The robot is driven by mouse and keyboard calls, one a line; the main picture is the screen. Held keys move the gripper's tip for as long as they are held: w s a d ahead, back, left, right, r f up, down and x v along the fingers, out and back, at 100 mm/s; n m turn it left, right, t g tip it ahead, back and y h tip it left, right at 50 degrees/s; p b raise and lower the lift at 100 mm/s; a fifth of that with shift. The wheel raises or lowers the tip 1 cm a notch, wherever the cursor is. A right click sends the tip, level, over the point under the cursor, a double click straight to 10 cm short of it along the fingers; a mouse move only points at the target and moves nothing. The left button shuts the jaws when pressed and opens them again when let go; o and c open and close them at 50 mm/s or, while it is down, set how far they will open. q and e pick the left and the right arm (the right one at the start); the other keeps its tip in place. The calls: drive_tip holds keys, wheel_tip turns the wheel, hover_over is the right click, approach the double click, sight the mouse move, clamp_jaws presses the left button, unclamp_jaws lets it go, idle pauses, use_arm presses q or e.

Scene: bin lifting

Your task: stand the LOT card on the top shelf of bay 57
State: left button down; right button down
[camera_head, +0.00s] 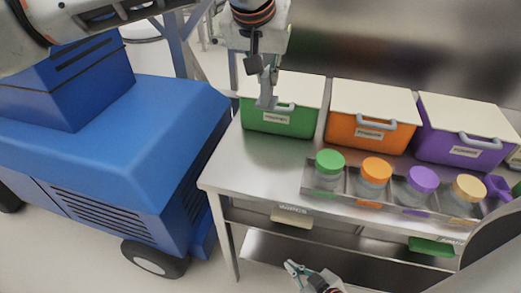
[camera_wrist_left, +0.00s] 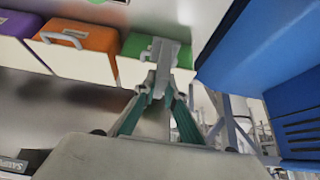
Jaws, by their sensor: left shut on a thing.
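My left gripper (camera_head: 267,98) is shut at the grey handle (camera_head: 286,107) on the front of the green bin (camera_head: 278,124). In the left wrist view its two teal-sided fingers (camera_wrist_left: 160,88) converge on a grey piece in front of the green bin (camera_wrist_left: 140,47), and the fingertips hide part of the handle. The green bin stands on the metal table, its cream lid closed. My right gripper (camera_head: 302,276) is low at the bottom edge, partly cut off, and its jaw gap is unclear. I see no LOT card and no bay number I can read.
Orange (camera_head: 368,130) and purple (camera_head: 452,146) bins stand to the right on the table (camera_head: 235,165). A rack holds jars with coloured lids, including green (camera_head: 329,161) and orange (camera_head: 376,168). A blue vehicle (camera_head: 120,140) stands left. A cream labelled block (camera_head: 291,218) is below the tabletop.

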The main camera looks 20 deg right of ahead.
use_arm(q)
wheel_tip(320, 180, down, 19)
drive_tip(key=shift+f+b, duration=0.15)
drive_tip(key=shift+b, duration=0.3)
drive_tip(key=shift+a+f, duration=0.1)
drive_tip(key=shift+f, duration=0.05)
drive_tip(key=c, duration=2.1)
unclamp_jaws()
